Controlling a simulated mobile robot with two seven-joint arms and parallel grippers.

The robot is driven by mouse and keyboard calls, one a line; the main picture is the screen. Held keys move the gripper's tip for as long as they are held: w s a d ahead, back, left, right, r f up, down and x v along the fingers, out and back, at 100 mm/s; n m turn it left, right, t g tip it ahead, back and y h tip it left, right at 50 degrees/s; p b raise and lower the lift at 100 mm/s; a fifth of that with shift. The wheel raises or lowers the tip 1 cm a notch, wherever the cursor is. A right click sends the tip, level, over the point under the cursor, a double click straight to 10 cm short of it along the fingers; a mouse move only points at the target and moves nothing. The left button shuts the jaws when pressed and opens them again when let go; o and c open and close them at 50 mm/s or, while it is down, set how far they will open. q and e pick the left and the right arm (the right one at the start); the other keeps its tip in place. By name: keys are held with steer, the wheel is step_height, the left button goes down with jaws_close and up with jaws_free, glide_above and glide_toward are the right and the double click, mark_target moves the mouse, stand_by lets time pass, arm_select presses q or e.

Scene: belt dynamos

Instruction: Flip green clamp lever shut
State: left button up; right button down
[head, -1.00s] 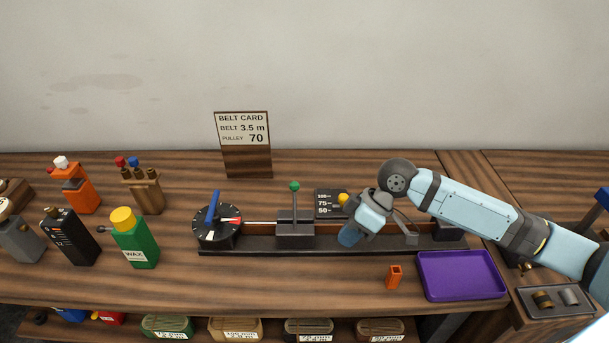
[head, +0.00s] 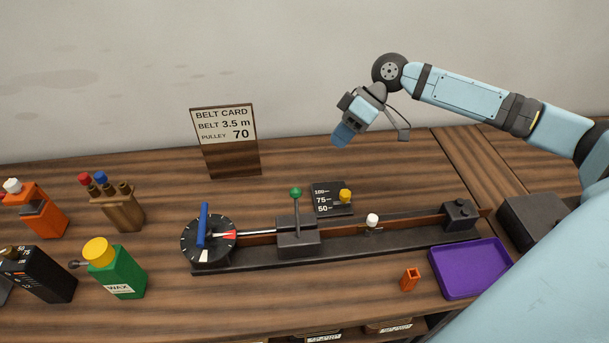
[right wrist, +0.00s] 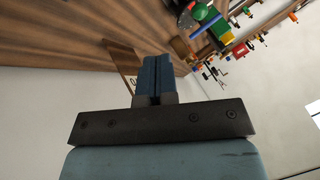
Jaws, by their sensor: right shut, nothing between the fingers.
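The green clamp lever (head: 296,193) is a green ball on a thin grey stem. It stands upright on a dark clamp block (head: 298,237) on the long black rail (head: 350,241) in the head view. My right gripper (head: 342,137) is up in the air above and behind the rail, to the right of the lever and well apart from it. Its blue fingers are shut and empty; they also show together in the right wrist view (right wrist: 155,80). My left gripper is not in view.
A dial with a blue handle (head: 203,225) is at the rail's left end. A yellow knob (head: 345,196) by a numbered plate, a white knob (head: 372,220), an orange piece (head: 410,278) and a purple tray (head: 468,268) are to the right. A belt card (head: 227,127) stands behind.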

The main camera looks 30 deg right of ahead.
mark_target(297, 213)
steer(key=s+a+f+p, duration=0.1)
steer(key=a+f+p, duration=0.2)
steer(key=a+f, duration=0.4)
steer(key=a, duration=0.2)
steer(key=shift+a, duration=0.35)
steer(key=shift+f, duration=0.1)
steer(key=shift+w, duration=0.1)
